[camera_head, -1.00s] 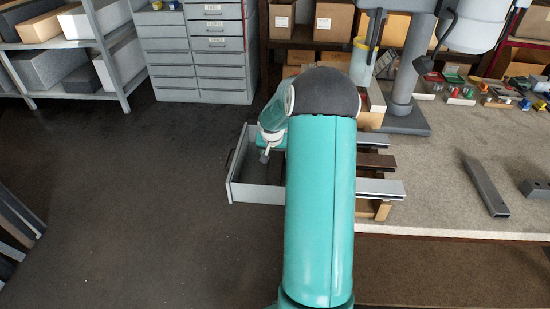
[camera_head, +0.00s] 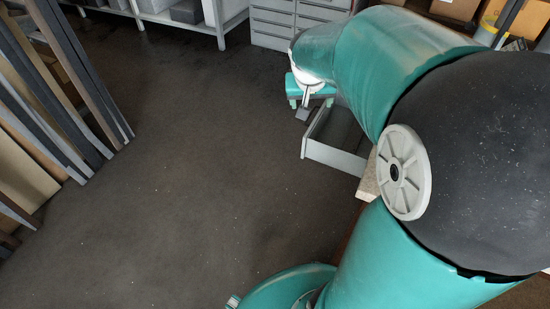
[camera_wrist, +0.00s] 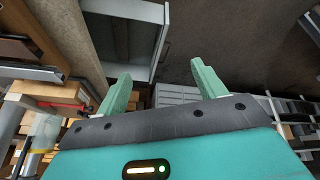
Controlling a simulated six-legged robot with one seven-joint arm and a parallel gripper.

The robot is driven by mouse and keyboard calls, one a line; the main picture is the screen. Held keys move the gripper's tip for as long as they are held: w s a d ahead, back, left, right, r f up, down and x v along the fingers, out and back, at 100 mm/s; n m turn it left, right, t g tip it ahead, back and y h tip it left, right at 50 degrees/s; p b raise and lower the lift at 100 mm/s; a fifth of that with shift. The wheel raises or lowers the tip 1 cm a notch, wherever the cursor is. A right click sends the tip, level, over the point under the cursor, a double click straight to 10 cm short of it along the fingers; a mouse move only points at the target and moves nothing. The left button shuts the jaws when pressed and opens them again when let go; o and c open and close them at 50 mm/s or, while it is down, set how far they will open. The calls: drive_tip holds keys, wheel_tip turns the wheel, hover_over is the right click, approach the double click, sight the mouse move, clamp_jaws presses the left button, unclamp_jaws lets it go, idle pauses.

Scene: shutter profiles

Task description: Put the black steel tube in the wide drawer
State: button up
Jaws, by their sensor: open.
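The open drawer (camera_head: 333,156) is pale grey and sticks out under the bench edge. It also shows at the top of the wrist view (camera_wrist: 128,10), beyond my fingertips. A dark band lies inside it there; I cannot tell whether it is a tube or shadow. I cannot make out the black steel tube for certain in either current view. My gripper (camera_wrist: 160,86) is open, with its two green fingers wide apart and nothing between them. In the head view my gripper (camera_head: 308,104) is small, just beyond the drawer's far left corner, apparently above it.
Long profiles (camera_head: 65,85) lean at the left. A grey drawer cabinet (camera_head: 285,22) and a shelf rack (camera_head: 205,14) stand at the back. Profile ends (camera_wrist: 32,72) jut out at the left in the wrist view. The dark floor (camera_head: 200,170) between is clear. My arm hides most of the bench.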

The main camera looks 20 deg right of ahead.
drive_tip(key=s+a+r+n+y, duration=0.1)
drive_tip(key=s+a+r+n, duration=0.1)
drive_tip(key=s+a, duration=0.6)
drive_tip(key=s+a+r+n+t+y, duration=0.1)
drive_tip(key=s+a+r+n+y, duration=0.1)
drive_tip(key=s+a, duration=0.7)
drive_tip(key=shift+a+r+n+t, duration=0.2)
drive_tip(key=shift+a+n+t, duration=0.15)
drive_tip(key=shift+n, duration=0.25)
drive_tip(key=shift+c, duration=0.2)
drive_tip(key=c, duration=0.7)
